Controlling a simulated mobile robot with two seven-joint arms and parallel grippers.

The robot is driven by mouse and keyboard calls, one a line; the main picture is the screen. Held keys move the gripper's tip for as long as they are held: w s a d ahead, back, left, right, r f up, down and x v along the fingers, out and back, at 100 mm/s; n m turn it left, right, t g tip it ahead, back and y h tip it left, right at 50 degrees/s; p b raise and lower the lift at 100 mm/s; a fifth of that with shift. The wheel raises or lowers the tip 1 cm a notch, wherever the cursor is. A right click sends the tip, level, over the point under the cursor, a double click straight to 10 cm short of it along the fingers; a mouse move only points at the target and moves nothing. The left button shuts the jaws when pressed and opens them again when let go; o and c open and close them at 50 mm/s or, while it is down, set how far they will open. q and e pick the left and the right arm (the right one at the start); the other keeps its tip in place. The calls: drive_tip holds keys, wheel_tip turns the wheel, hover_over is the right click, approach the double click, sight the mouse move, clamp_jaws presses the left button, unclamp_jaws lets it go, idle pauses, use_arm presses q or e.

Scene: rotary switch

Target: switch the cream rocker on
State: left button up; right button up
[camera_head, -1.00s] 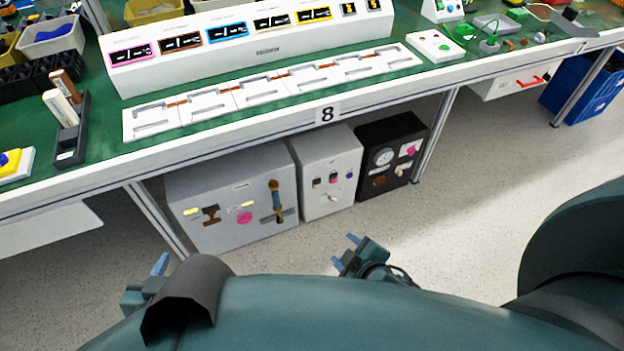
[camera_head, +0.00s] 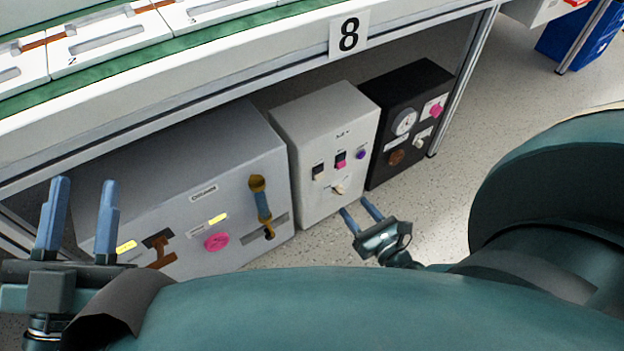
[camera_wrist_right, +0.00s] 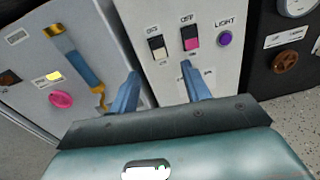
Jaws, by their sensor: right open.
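The cream rocker (camera_head: 318,174) is on the front of the white box (camera_head: 310,108) under the bench, left of a pink rocker (camera_head: 340,160). In the right wrist view the cream rocker (camera_wrist_right: 157,47) sits in a dark frame with a small label above it. That label is too blurred to read surely. My right gripper (camera_head: 357,206) is open and empty, low in front of the box. In the right wrist view its fingertips (camera_wrist_right: 160,70) are spread below the cream rocker, seemingly apart from the panel. My left gripper (camera_head: 84,182) is open and empty at the left.
The white box also has a purple button (camera_head: 360,155) and a cream lever (camera_head: 338,189). A grey cabinet (camera_head: 200,150) with a yellow-and-blue handle (camera_head: 262,205) stands left. A black box (camera_head: 412,90) stands right. The bench edge (camera_head: 230,75) overhangs them.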

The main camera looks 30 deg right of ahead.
sight(320, 171)
drive_tip(key=shift+n+y, duration=0.3)
drive_tip(key=shift+n, duration=0.3)
drive_tip(key=w+b, duration=0.1)
drive_tip(key=w, duration=0.3)
drive_tip(key=w+b, duration=0.1)
drive_tip(key=w, duration=0.3)
drive_tip(key=w+a+f+b, duration=0.1)
drive_tip(key=w, duration=0.3)
drive_tip(key=shift+w, duration=0.1)
use_arm(q)
drive_tip(key=shift+s+a+r+m+h+b, duration=0.1)
drive_tip(key=shift+r+m+h, duration=0.55)
drive_tip(key=shift+m+h, duration=0.3)
drive_tip(key=shift+s+a+r+m+h+b, duration=0.1)
drive_tip(key=shift+r+m+h+b, duration=0.05)
drive_tip(key=shift+r+m+h, duration=0.65)
drive_tip(key=shift+s+r+m+h+b, duration=0.1)
drive_tip(key=shift+r+m+h, duration=0.4)
drive_tip(key=shift+m+h, duration=0.55)
use_arm(e)
drive_tip(key=shift+w+a, duration=0.1)
drive_tip(key=shift+w, duration=0.6)
drive_tip(key=c, duration=1)
drive_tip(key=shift+s+f+t, duration=0.1)
drive_tip(key=shift+f+t, duration=0.15)
drive_tip(key=shift+t, duration=0.6)
drive_tip(key=shift+f+t, duration=0.2)
drive_tip(key=shift+t, duration=0.65)
